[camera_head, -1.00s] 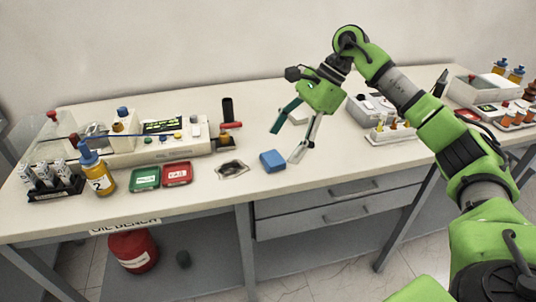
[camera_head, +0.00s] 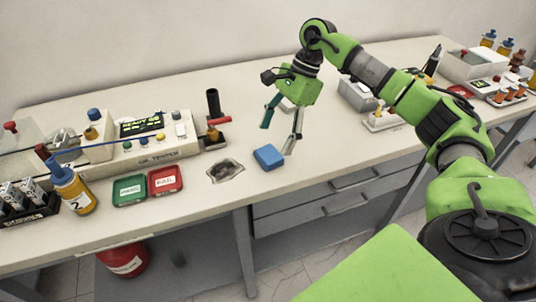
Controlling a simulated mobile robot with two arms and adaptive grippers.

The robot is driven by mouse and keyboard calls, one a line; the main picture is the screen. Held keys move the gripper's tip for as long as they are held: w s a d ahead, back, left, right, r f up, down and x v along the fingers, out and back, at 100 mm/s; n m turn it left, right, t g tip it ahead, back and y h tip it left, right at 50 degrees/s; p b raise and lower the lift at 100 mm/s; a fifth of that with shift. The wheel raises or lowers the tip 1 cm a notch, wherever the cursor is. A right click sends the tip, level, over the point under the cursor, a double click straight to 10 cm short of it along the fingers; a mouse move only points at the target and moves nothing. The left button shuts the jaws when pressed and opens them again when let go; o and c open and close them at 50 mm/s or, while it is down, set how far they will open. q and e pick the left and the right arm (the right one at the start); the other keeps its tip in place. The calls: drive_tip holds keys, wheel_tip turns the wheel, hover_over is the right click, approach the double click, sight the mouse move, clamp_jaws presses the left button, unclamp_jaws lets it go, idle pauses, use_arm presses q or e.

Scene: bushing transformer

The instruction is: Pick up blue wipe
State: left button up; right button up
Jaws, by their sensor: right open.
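The blue wipe (camera_head: 269,157) is a small folded blue block lying on the bench top, near its front edge in the middle of the head view. My right gripper (camera_head: 277,141) points down over the bench, its two fingers spread apart with nothing between them. The fingers appear just behind and above the wipe, with the right finger's tip close to the wipe's right side in the picture. I cannot tell whether they touch. My left gripper is not in view.
A dark-stained patch (camera_head: 226,170) lies left of the wipe. Green (camera_head: 129,190) and red (camera_head: 165,180) trays, a numbered bottle (camera_head: 75,192) and a tester (camera_head: 150,145) stand further left. A grey box (camera_head: 357,95) is behind right. Bare bench (camera_head: 325,150) lies right of the wipe.

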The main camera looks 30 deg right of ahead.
sight(268, 154)
drive_tip(key=shift+a+f, duration=0.15)
drive_tip(key=shift+f, duration=0.1)
drive_tip(key=p+x, duration=0.1)
drive_tip(key=x, duration=0.3)
drive_tip(key=shift+a+p, duration=0.1)
drive_tip(key=shift+p, duration=0.3)
drive_tip(key=shift+a+f, duration=0.1)
drive_tip(key=shift+f, duration=0.4)
drive_tip(key=shift+c, duration=0.5)
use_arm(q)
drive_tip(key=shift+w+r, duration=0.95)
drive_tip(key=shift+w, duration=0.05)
use_arm(e)
drive_tip(key=c, duration=0.9)
